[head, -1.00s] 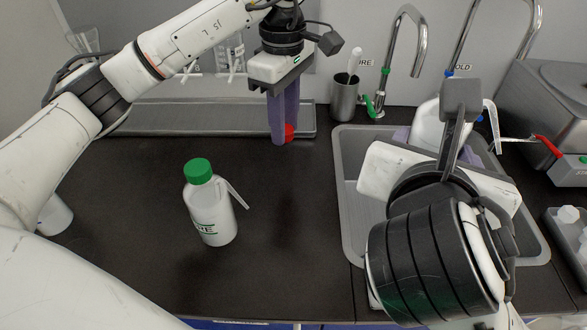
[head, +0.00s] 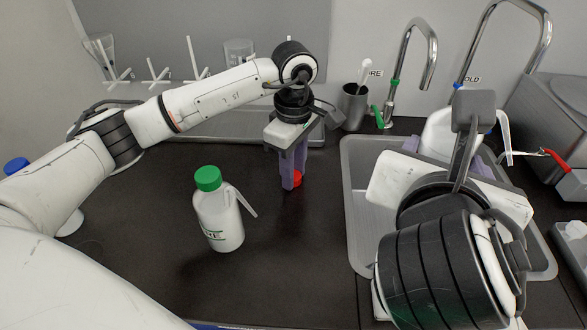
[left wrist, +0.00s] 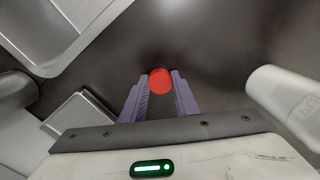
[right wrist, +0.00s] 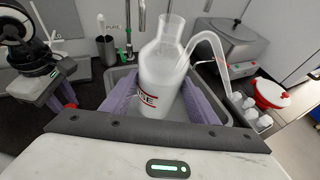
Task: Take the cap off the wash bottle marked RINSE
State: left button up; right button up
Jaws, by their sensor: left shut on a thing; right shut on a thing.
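The wash bottle (right wrist: 162,85) is translucent white, and its red lettering ends in "SE" in the right wrist view. Its neck is bare and open, with a curved spout tube beside it. My right gripper (right wrist: 165,105) is shut around its body and holds it upright over the sink; in the head view my right arm partly hides the bottle (head: 437,132). My left gripper (head: 293,172) is shut on the red cap (head: 297,179), left of the sink and apart from the bottle. The cap also shows between the fingertips in the left wrist view (left wrist: 160,80).
A green-capped wash bottle (head: 218,215) stands on the dark counter, left of and nearer than my left gripper. A blue cap (head: 15,166) shows behind my left arm. The grey sink (head: 360,235) is at right, with a metal cup (head: 353,108) behind. Counter between bottle and sink is clear.

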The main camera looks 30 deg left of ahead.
pick_arm(q)
jog(key=shift+f, duration=0.1)
jog(key=o, duration=1.2)
jog(key=shift+c, duration=0.2)
